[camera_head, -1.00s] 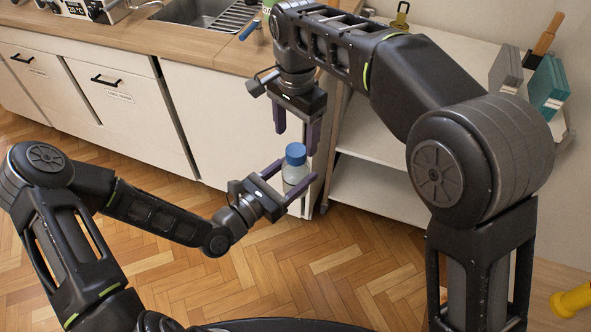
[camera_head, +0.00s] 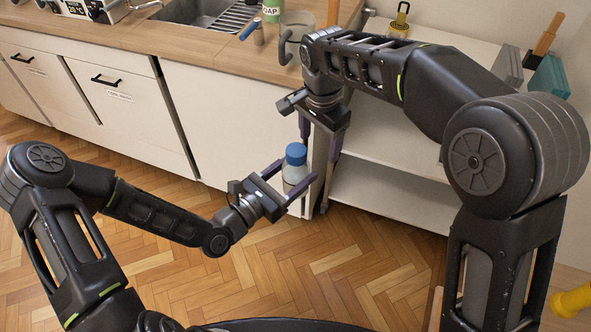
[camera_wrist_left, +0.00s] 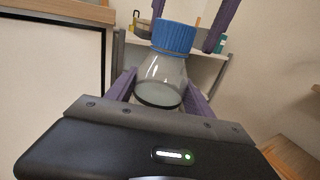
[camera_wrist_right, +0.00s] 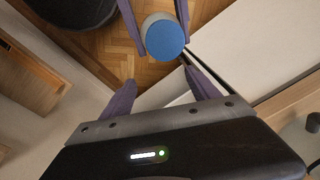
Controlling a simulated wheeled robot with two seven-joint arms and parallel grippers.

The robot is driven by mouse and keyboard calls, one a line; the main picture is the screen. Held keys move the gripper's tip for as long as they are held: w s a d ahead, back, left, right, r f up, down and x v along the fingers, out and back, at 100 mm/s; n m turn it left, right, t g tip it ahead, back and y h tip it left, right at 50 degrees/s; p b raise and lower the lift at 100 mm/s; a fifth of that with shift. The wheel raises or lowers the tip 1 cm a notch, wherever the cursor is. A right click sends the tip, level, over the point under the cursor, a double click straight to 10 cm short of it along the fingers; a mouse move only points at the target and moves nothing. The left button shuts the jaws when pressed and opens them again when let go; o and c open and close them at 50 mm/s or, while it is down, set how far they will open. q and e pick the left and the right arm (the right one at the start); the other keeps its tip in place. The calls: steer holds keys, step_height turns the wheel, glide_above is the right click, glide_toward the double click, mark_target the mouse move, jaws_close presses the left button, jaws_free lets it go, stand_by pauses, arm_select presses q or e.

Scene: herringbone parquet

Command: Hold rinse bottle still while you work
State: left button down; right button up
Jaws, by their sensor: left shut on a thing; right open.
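The rinse bottle, clear with a blue cap (camera_head: 296,154), is upright in my left gripper (camera_head: 297,174), above the floor in front of the counter. In the left wrist view its clear body (camera_wrist_left: 163,78) sits between the purple fingers, with a dark band near its bottom. My left gripper is shut on it. My right gripper (camera_head: 318,148) is open and empty, fingers pointing down, just right of and above the cap. In the right wrist view the cap (camera_wrist_right: 165,37) lies beyond the right fingertips, apart from them. The bottle's body is mostly hidden there.
A counter (camera_head: 200,52) with a sink (camera_head: 205,14) and a green soap bottle (camera_head: 272,10) stands behind. A white shelf unit (camera_head: 385,190) is close behind my right gripper. A yellow object (camera_head: 573,301) lies at the lower right. Parquet floor below is clear.

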steer(key=s+d+f+y, duration=0.1)
steer(key=s+d+f, duration=0.25)
steer(key=f, duration=0.35)
steer(key=s+d+f, duration=0.3)
steer(key=d+f, duration=0.1)
steer(key=f, duration=0.3)
steer(key=s+f+n+y, duration=0.3)
steer(key=s+f+n, duration=0.3)
steer(key=s+f, duration=1.2)
steer(key=shift+s+a+f+n, duration=0.25)
steer(key=shift+a+n, duration=0.05)
steer(key=shift+a, duration=0.1)
arm_select(q)
steer(key=shift+r, duration=0.1)
